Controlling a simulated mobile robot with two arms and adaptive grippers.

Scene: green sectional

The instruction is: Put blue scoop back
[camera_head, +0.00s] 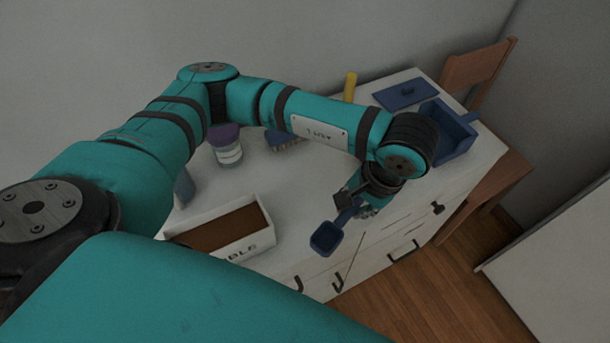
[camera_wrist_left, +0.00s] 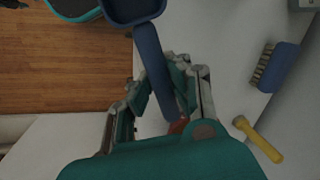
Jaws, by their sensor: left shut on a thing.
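The blue scoop (camera_head: 326,238) is in my left gripper (camera_head: 358,205), held near the front edge of the white cabinet top. In the head view its square cup hangs toward the lower left of the gripper. In the left wrist view the scoop's blue handle (camera_wrist_left: 157,75) runs between the fingers of my left gripper (camera_wrist_left: 158,92), and its cup is cut off by the top edge. A blue box (camera_head: 452,137) stands at the right end of the cabinet top, with a flat blue lid (camera_head: 405,95) behind it. My right gripper is not in view.
A white bin with brown contents (camera_head: 262,236) stands at the front left. A jar with a purple lid (camera_head: 226,146), a blue brush (camera_head: 281,138) and a yellow cylinder (camera_head: 349,87) stand farther back. A wooden chair (camera_head: 478,75) is beyond the cabinet's right end.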

